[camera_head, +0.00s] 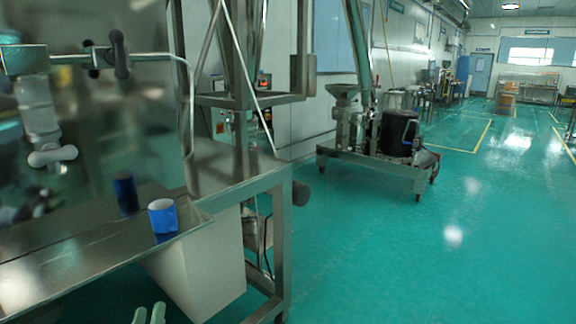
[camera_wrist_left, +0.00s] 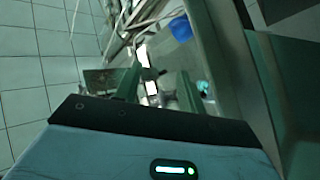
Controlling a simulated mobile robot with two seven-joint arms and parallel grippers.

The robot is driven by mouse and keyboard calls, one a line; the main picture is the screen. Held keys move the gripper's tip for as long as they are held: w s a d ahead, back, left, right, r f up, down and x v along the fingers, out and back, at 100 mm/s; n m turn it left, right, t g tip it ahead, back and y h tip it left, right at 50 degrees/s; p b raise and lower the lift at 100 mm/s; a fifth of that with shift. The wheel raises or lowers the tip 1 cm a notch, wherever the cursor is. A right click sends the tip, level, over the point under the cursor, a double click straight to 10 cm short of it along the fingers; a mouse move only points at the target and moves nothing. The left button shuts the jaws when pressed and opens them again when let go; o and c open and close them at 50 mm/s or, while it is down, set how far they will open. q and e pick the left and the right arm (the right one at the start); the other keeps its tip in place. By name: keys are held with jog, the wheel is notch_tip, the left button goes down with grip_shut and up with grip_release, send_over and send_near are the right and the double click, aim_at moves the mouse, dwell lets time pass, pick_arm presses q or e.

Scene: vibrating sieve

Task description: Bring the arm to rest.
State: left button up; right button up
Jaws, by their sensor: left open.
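My left gripper (camera_head: 149,314) shows only as two pale green fingertips at the bottom edge of the head view, with a gap between them. In the left wrist view the two fingers of my left gripper (camera_wrist_left: 158,88) stand apart with nothing held between them. It is apart from the metal table (camera_head: 80,262) and in front of it. A blue cylinder with a pale top (camera_head: 162,216) stands near the table's edge, beyond the gripper. A blue object (camera_wrist_left: 181,28) also shows in the left wrist view. My right gripper is not in view.
A steel frame (camera_head: 240,100) rises behind the table. A wheeled machine (camera_head: 375,150) stands farther back. The green floor (camera_head: 430,250) on the right is clear.

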pick_arm(q)
jog(key=s+d+f+m+g+h+p, duration=0.2)
jog(key=s+f+m+g, duration=0.25)
jog(key=s+f, duration=0.55)
jog(key=s+d+f+m+g+h+p, duration=0.25)
jog(key=s+f+g, duration=0.35)
jog(key=s+f, duration=0.4)
jog(key=s+f+m+g, duration=0.1)
jog(key=s+f+g, duration=0.1)
jog(key=s, duration=0.5)
jog(key=s+f+m+g+p, duration=0.1)
jog(key=s+f, duration=0.2)
jog(key=s, duration=0.3)
jog(key=shift+s+d+f+m+g, duration=0.2)
jog(key=shift+s+f+m+g, duration=0.1)
jog(key=shift+s+g, duration=0.1)
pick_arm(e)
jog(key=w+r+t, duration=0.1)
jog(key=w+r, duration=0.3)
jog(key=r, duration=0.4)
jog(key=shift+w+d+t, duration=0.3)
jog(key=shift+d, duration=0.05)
pick_arm(q)
jog(key=shift+r+y, duration=0.1)
jog(key=shift+y, duration=0.15)
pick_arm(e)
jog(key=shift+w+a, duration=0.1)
